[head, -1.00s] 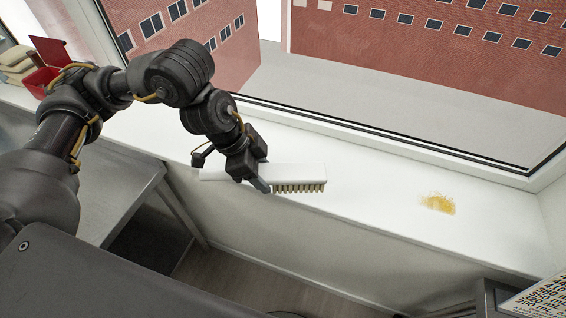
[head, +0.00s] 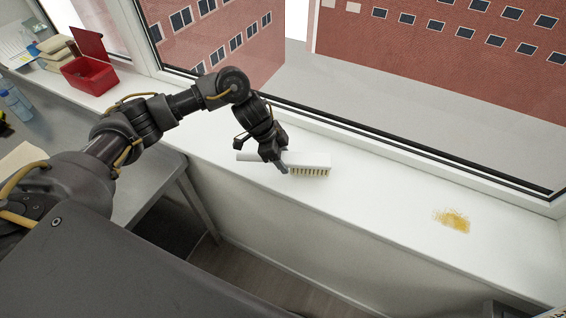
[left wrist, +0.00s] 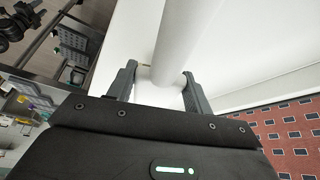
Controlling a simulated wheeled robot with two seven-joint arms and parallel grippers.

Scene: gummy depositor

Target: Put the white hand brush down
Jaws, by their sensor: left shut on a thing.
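The white hand brush (head: 312,160) is over the white window sill (head: 375,196), with its tan bristles facing down and toward the sill's front edge. My left gripper (head: 280,165) is shut on the brush near the handle end. In the left wrist view the brush handle (left wrist: 178,60) runs between the two fingers of the gripper (left wrist: 165,82). I cannot tell whether the bristles touch the sill. My right gripper is not in view.
A yellow crumbly patch (head: 453,220) lies on the sill at the right. An open red box (head: 88,74) stands at the far left by tan bags (head: 55,48). A grey table (head: 150,190) stands at the left. The sill between brush and patch is clear.

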